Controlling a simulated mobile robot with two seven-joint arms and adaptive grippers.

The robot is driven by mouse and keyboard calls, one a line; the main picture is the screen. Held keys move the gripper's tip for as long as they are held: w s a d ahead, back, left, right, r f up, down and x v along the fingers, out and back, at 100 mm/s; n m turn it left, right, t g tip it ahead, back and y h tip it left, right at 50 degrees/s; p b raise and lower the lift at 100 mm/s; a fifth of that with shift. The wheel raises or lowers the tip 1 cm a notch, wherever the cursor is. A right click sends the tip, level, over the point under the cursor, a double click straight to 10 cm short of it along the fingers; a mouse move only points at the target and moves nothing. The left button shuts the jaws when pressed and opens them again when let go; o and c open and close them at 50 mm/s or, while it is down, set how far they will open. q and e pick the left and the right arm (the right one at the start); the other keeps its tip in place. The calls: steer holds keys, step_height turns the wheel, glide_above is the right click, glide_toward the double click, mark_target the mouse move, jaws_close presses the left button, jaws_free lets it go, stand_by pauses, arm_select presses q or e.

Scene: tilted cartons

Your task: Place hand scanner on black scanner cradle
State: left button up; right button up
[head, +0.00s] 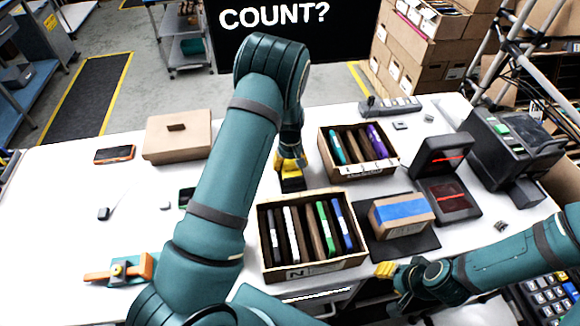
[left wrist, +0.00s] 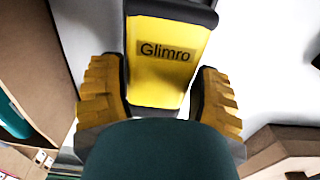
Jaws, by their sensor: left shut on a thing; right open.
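The hand scanner is a yellow and black body (head: 291,184) behind the front carton in the head view. In the left wrist view its yellow face (left wrist: 165,65) carries the word "Glimro" and has dark edges. My left gripper (head: 290,162) is shut on it, with a yellow ridged finger (left wrist: 160,105) on either side. I cannot make out the black scanner cradle as a separate thing; the scanner's lower end is partly hidden, so I cannot tell what lies under it. My right gripper (head: 386,271) is open and empty at the table's front edge, right of the front carton.
Two open cartons, front (head: 335,268) and back (head: 360,176), hold upright items close to the scanner. A box with blue tape (head: 402,217) sits on a dark mat. Black devices with red lines (head: 442,190) and a printer (head: 515,145) stand right. The table's left has bare room.

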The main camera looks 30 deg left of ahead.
mark_target(290, 164)
arm_select(q)
steer(key=shift+f, duration=0.8)
steer(key=shift+f, duration=0.2)
steer(key=o, duration=1)
steer(key=shift+r, duration=0.1)
step_height(290, 164, up, 12)
steer(key=shift+r, duration=0.1)
